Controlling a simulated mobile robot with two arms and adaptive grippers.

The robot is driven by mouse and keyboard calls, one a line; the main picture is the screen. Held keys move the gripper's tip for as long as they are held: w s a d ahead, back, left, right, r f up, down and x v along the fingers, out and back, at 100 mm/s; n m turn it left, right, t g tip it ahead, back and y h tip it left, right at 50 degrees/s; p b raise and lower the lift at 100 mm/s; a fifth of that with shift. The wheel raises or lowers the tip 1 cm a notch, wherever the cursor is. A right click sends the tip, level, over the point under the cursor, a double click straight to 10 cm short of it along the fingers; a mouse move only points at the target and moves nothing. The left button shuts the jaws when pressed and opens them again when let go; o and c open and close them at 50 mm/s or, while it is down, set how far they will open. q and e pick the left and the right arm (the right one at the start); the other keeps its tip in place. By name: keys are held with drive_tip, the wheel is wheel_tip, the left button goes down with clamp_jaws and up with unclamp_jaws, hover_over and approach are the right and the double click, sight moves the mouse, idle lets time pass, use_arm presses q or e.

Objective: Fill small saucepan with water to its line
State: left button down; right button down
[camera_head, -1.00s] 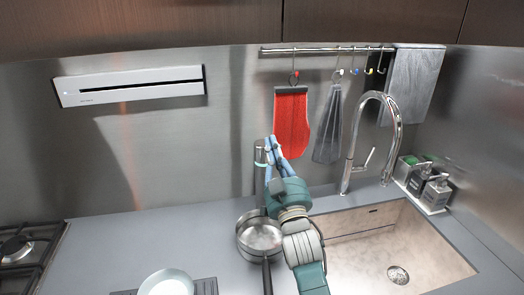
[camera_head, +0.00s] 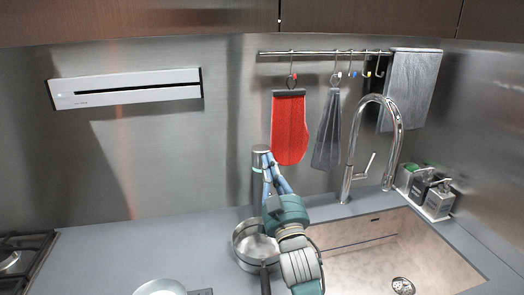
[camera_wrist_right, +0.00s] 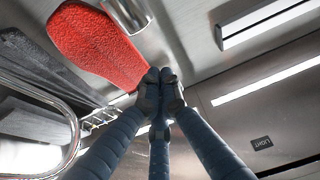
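The small saucepan (camera_head: 240,246) is a steel pan standing on the grey counter, left of the sink. Its dark handle points toward me, and my right arm covers part of its right side. I cannot tell what it holds. The tall chrome tap (camera_head: 398,140) with its side lever stands behind the sink (camera_head: 440,255); no water shows running. My right gripper (camera_head: 265,158) is raised above and behind the saucepan, pointing up near the back wall. In the right wrist view its fingertips (camera_wrist_right: 160,78) meet with nothing visible between them. My left gripper is not in view.
A steel cylinder (camera_head: 260,150) is by my right fingertips. A red mitt (camera_head: 290,128) and grey cloth (camera_head: 328,135) hang from the rail. Dispensers (camera_head: 438,198) stand right of the tap. The hob (camera_head: 30,252) is left; a pale round dish (camera_head: 160,288) is in front.

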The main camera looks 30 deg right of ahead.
wheel_tip(320, 180, up, 4)
drive_tip(key=p, duration=0.3)
hover_over(262, 150)
drive_tip(key=s+a, duration=0.1)
drive_tip(key=s, duration=0.2)
drive_tip(key=f, duration=0.1)
drive_tip(key=w+f+p, duration=0.1)
drive_tip(key=f, duration=0.1)
drive_tip(key=shift+a+f, duration=0.1)
drive_tip(key=shift+f, duration=0.05)
drive_tip(key=shift+s+f, duration=0.15)
drive_tip(key=shift+f, duration=0.4)
